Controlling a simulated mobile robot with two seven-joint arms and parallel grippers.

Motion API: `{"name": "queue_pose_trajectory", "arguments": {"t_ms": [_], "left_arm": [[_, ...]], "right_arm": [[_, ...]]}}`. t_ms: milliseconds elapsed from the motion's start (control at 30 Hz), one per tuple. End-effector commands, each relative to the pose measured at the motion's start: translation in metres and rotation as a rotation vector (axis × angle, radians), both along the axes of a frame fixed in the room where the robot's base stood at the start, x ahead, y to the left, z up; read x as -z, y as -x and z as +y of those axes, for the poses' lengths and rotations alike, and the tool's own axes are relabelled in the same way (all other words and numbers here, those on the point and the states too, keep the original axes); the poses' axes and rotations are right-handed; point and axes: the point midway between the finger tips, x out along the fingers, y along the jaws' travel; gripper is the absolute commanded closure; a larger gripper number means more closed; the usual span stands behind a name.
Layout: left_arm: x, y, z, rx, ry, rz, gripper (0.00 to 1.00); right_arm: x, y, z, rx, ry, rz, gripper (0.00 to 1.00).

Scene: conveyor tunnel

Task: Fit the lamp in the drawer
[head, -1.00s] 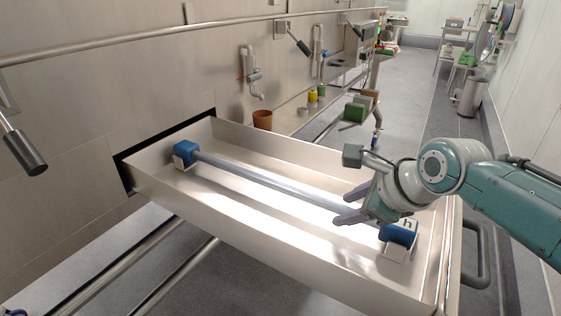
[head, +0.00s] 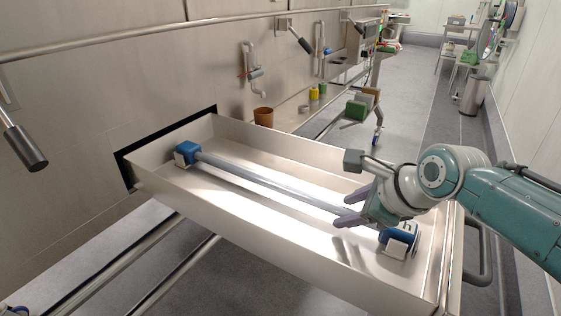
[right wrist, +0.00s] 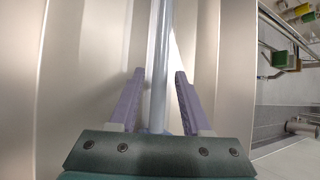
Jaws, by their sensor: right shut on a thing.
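The lamp (head: 270,187) is a long grey tube with a blue cap at each end. It lies lengthwise inside the open metal drawer (head: 285,258). Its far-left cap (head: 186,150) sits at a pale holder (head: 181,163). Its near-right cap (head: 392,238) is at another pale holder (head: 406,246), partly behind my gripper; I cannot tell whether it is fully seated. My right gripper (head: 350,206) is shut on the tube near its right end. The right wrist view shows the purple fingers (right wrist: 158,85) on both sides of the tube (right wrist: 160,50). My left gripper is out of view.
The drawer sticks out from a metal wall (head: 75,110), with a handle (head: 480,255) at its right end. A brown pot (head: 263,117) and yellow containers (head: 313,95) stand behind it. A trolley with green and tan blocks (head: 358,108) is beyond. The drawer floor around the tube is clear.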

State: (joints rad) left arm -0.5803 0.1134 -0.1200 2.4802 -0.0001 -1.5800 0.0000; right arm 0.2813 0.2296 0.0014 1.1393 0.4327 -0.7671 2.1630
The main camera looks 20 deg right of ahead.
Motion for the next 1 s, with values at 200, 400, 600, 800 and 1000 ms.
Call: {"name": "queue_pose_trajectory", "arguments": {"t_ms": [200, 400, 600, 800, 1000], "left_arm": [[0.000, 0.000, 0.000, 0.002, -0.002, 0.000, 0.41], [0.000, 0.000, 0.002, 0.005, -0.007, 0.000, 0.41], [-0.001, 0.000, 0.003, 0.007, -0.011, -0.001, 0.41], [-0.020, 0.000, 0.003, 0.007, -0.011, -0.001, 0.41], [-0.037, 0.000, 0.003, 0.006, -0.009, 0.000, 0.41]], "right_arm": [[0.002, 0.001, 0.000, -0.002, 0.002, 0.005, 0.30], [0.001, 0.001, 0.000, -0.001, 0.002, 0.003, 0.17], [0.000, 0.003, 0.000, -0.003, 0.003, 0.008, 0.17], [-0.022, 0.017, -0.002, -0.002, 0.002, 0.005, 0.17], [-0.051, 0.040, -0.005, -0.001, 0.002, 0.003, 0.17]]}}
